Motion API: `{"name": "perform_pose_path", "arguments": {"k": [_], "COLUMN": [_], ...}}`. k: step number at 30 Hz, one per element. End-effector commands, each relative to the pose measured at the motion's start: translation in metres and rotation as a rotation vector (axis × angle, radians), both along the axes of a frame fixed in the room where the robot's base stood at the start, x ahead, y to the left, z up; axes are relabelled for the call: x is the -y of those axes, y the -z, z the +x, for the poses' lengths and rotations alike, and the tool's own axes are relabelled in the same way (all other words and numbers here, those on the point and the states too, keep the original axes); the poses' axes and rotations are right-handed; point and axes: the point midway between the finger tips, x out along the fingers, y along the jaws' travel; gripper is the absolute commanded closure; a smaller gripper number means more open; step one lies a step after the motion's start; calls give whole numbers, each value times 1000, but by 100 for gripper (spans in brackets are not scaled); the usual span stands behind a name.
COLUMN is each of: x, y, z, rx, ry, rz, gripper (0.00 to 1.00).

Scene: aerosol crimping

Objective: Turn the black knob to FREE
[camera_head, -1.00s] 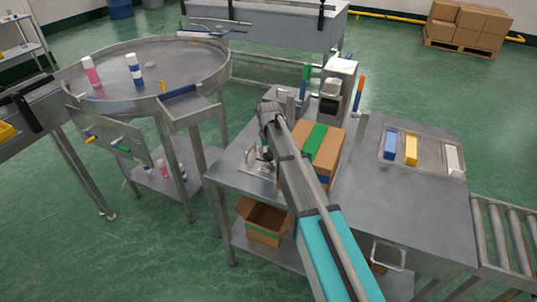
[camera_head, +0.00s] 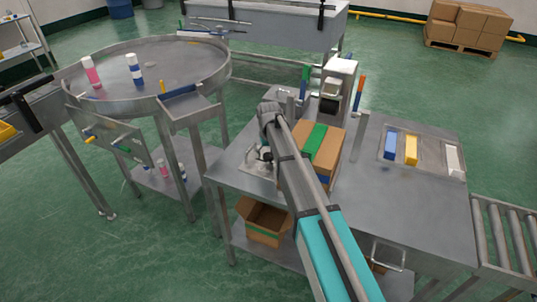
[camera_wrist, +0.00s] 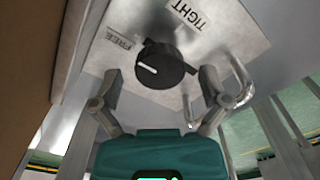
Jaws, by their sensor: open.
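The black knob (camera_wrist: 166,65) sits on a pale metal plate (camera_wrist: 118,62) in the wrist view. A white pointer line on the knob lies on its left side and points left, a little below the FREE label (camera_wrist: 120,38). The TIGHT label (camera_wrist: 188,14) is above and to the right. My gripper (camera_wrist: 160,85) is open, with one finger on each side of the knob and visible gaps between them. In the head view, my gripper (camera_head: 262,154) is at the left part of the steel table, by the small plate; the knob cannot be made out there.
A curved metal handle (camera_wrist: 242,80) stands close to the right finger. In the head view, a cardboard box with green tape (camera_head: 335,150) stands just right of my arm on the steel table (camera_head: 420,210). A round steel table (camera_head: 195,70) is at the left.

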Motion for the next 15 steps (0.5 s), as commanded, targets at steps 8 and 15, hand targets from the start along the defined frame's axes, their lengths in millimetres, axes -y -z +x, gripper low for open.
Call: {"name": "perform_pose_path", "arguments": {"k": [8,15], "x": [0,0], "y": [0,0], "z": [0,0], "rx": [0,0], "ry": [8,69], "rz": [0,0], "gripper": [4,4]}}
